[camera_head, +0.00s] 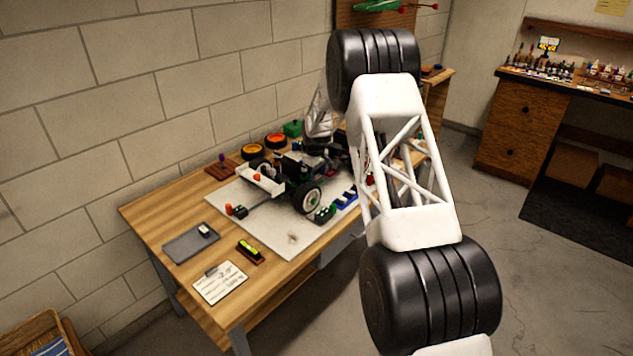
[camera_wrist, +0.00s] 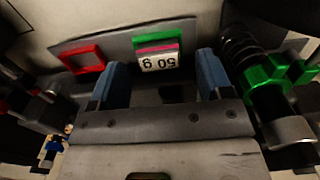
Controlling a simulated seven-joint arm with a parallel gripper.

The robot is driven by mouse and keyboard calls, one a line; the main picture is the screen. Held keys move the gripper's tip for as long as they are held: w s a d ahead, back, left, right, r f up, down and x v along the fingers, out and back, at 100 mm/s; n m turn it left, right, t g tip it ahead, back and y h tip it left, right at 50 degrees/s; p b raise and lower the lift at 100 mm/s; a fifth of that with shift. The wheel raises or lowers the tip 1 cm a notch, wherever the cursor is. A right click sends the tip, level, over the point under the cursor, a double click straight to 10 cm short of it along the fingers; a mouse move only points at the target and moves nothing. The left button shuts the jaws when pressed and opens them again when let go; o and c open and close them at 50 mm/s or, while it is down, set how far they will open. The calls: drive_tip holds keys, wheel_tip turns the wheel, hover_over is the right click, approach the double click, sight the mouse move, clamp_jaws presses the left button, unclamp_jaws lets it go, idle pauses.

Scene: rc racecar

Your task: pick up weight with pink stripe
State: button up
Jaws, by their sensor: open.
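The weight with the pink stripe (camera_wrist: 158,62) shows in the wrist view, near the top middle. It has a white label reading "50 g" upside down, a pink stripe and a green edge. It sits on a grey strip (camera_wrist: 118,47). My gripper (camera_wrist: 160,76) is open, with one blue finger on either side of the view below the weight. The weight appears beyond and between the fingertips, with nothing gripped. I cannot tell the exact distance.
An empty-looking red square frame (camera_wrist: 82,58) lies left of the weight. A green-and-black shock absorber (camera_wrist: 265,75) is close on the right. The race car (camera_head: 292,178) stands on a pale mat (camera_head: 255,232) on the wooden table (camera_head: 155,220). A grey tray (camera_head: 180,246) lies front left.

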sight(316, 177)
drive_tip(key=shift+f, duration=0.5)
drive_tip(key=c, duration=1)
drive_tip(key=shift+r, duration=0.15)
wheel_tip(316, 177, up, 10)
drive_tip(key=shift+f, duration=0.15)
idle(0.7)
